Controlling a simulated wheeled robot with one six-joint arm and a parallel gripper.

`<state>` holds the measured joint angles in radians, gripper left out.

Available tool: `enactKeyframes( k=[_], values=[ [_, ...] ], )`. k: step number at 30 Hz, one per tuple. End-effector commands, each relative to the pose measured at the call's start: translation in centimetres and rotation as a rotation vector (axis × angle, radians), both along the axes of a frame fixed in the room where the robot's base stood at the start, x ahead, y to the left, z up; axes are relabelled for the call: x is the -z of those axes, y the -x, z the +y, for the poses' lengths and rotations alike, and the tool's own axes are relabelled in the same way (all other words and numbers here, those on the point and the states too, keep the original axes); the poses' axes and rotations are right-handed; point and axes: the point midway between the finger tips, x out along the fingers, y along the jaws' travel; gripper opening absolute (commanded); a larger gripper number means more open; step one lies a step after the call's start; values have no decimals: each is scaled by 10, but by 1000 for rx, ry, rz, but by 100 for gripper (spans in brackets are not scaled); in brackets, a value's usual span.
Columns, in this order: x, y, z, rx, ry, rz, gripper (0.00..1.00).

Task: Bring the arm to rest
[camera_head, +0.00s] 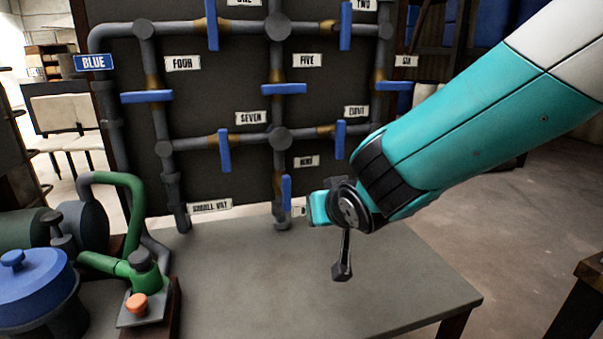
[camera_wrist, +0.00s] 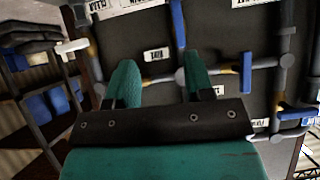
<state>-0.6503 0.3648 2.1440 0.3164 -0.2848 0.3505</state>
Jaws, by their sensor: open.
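My gripper (camera_head: 318,207) is in front of the lower right part of the pipe board, above the grey table (camera_head: 400,290). Its teal fingers also show in the wrist view (camera_wrist: 160,82), spread apart with nothing between them. The teal and white arm reaches in from the upper right. A dark rod-like part hangs below the wrist. In the head view the gripper overlaps the pipes near the lowest blue handle (camera_head: 286,193); I cannot tell how close it is to them.
A dark board (camera_head: 225,95) carries grey pipes with several blue valve handles and white labels. A green pump (camera_head: 140,268) and a blue-lidded vat (camera_head: 35,280) stand at the left. The table's front right is clear. Shelves (camera_wrist: 30,100) show left in the wrist view.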

Motion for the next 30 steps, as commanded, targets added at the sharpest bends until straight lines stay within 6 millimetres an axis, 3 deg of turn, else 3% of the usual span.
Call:
enactKeyframes(
  k=[1,3,6,9,16,18,30],
  values=[
    [-8,19,-22,1,-4,94,48],
    [-10,58,-43,-39,3,251,48],
    [-14,118,-64,-132,19,438,48],
    [-20,172,-78,-239,37,573,48],
    [-31,277,-100,-485,96,772,48],
    [-57,280,-100,-502,101,783,48],
    [-156,279,-99,-498,100,783,48]
  ],
)
